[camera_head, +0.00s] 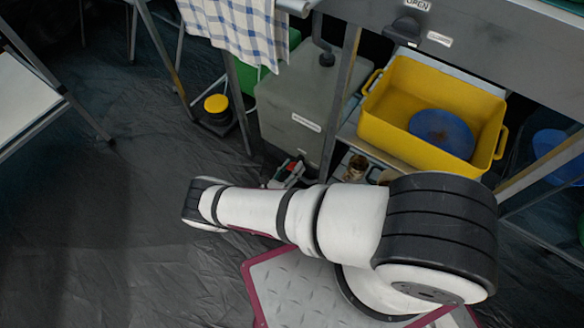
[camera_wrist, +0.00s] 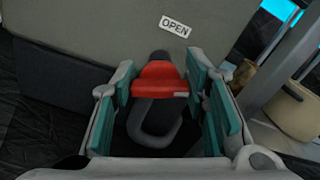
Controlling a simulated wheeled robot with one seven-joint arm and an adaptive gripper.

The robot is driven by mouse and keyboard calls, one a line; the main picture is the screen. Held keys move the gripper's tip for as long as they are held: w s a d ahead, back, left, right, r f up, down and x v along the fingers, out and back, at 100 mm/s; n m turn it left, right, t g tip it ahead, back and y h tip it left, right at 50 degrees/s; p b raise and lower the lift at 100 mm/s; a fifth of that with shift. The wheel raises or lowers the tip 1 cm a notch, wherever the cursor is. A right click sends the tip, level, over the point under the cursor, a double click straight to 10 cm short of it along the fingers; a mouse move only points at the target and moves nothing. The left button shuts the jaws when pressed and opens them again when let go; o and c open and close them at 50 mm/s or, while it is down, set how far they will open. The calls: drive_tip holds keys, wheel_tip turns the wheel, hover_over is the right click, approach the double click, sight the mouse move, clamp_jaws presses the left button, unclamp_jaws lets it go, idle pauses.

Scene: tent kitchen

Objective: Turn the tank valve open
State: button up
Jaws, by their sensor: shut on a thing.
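The grey tank (camera_head: 285,100) stands on the floor under the counter, left of the yellow bin. Its side (camera_wrist: 95,30) fills the top of the wrist view and bears a white "OPEN" label (camera_wrist: 174,26). The red valve handle (camera_wrist: 160,80) sits below that label on a dark stem, with a grey loop under it. In the head view my gripper (camera_head: 290,172) is small at the tank's foot, and the valve cannot be made out there.
A yellow bin (camera_head: 393,118) with a blue round thing (camera_head: 441,133) in it sits on a low shelf. Table legs (camera_head: 339,95) stand close to the tank's right. A checked cloth (camera_head: 238,30) hangs above left. A yellow-capped item (camera_head: 216,104) stands left. Left floor is free.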

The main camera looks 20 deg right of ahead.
drive_tip(key=n, duration=0.6)
drive_tip(key=shift+w+f, duration=0.1)
drive_tip(key=n, duration=0.7)
drive_tip(key=shift+a+f, duration=0.1)
drive_tip(key=shift+f, duration=0.1)
drive_tip(key=shift+n, duration=0.3)
drive_tip(key=o, duration=1.2)
drive_tip(key=shift+c, duration=0.2)
drive_tip(key=v, duration=1.2)
drive_tip(key=shift+a, duration=0.1)
